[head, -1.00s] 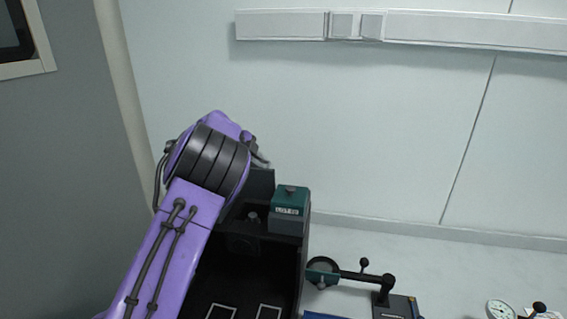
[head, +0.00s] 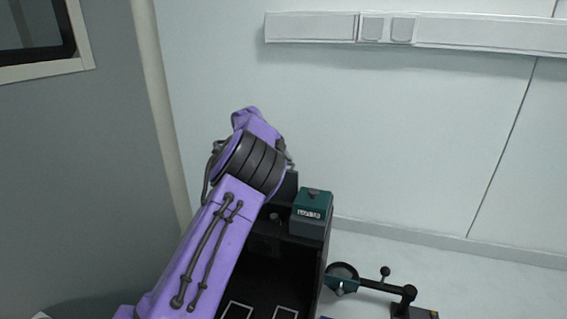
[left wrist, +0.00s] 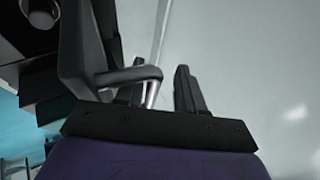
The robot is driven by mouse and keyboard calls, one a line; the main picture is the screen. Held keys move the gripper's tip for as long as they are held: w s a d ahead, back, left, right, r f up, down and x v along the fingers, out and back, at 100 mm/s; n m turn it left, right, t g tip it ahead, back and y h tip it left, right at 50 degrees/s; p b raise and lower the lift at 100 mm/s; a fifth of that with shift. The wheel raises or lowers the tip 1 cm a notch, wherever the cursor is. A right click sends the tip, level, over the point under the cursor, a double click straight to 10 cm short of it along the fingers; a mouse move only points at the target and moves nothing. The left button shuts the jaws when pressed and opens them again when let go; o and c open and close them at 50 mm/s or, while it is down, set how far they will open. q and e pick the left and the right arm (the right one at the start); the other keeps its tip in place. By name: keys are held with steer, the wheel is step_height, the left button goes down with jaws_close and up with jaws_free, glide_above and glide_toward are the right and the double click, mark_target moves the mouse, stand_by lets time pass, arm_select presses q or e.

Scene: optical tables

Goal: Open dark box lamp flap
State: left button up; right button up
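The dark box (head: 322,268) stands low in the head view, its black interior open towards me. A teal-topped lamp housing (head: 312,204) with a small label sits on its back right. A dark upright panel (head: 285,190) shows beside the housing, partly behind my left arm; I cannot tell if it is the flap. My left gripper is hidden behind the arm in the head view. In the left wrist view my left gripper (left wrist: 160,92) has its fingers apart. A bent metallic handle (left wrist: 132,76) from a dark panel (left wrist: 82,40) reaches between them; contact is unclear. My right gripper is out of view.
A black jointed holder with a ring (head: 343,278) stands on the pale surface right of the box. A wall (head: 430,140) with a white cable duct (head: 480,34) is behind. A grey partition (head: 80,190) is at the left.

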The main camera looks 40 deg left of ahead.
arm_select(q)
steer(key=shift+r, duration=0.1)
steer(key=b+v, duration=0.3)
steer(key=v, duration=0.7)
steer(key=shift+s+a+r, duration=0.1)
steer(key=shift+a+r, duration=0.05)
